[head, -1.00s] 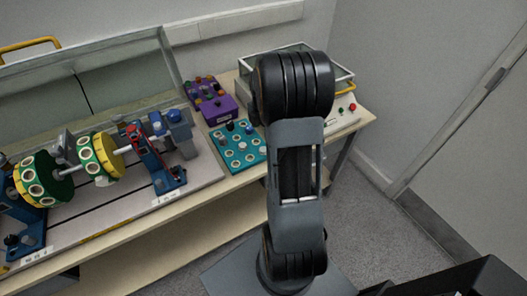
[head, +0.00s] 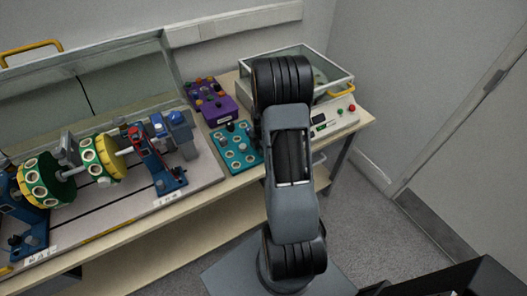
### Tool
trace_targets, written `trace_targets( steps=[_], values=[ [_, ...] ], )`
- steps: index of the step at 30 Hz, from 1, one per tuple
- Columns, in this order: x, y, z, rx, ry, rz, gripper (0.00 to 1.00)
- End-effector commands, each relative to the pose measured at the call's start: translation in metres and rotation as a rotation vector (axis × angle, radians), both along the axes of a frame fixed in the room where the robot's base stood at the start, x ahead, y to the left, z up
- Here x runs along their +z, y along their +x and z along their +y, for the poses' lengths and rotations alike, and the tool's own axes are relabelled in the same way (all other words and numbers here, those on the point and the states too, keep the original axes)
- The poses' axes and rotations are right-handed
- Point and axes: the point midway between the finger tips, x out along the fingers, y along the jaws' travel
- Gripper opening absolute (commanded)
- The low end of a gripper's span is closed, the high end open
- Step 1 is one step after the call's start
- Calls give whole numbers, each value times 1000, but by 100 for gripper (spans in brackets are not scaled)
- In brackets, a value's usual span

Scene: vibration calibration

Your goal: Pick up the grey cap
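The teal block (head: 228,160) with several pale-ringed holes lies on the table, left of my arm. A small light grey piece on it, perhaps the grey cap (head: 242,147), sits near its middle; it is too small to be sure. A dark piece (head: 230,127) stands at the block's back edge. My arm covers the block's right side. My gripper is not visible; it is hidden behind my own arm links, so its distance to the block and its fingers cannot be seen.
A purple box (head: 217,107) with coloured knobs stands behind the teal block. A rotor rig (head: 103,158) with green and yellow discs fills the left, under a raised clear cover (head: 95,90). A glass-topped instrument (head: 335,118) stands behind my arm at right.

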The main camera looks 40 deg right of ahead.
Motion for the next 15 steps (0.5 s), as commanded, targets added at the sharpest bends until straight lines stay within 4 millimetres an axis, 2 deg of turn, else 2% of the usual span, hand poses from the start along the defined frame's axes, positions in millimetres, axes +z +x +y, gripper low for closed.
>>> trace_targets(
  steps=[7, 15],
  values=[
    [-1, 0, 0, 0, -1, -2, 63],
    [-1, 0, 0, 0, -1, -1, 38]
  ],
)
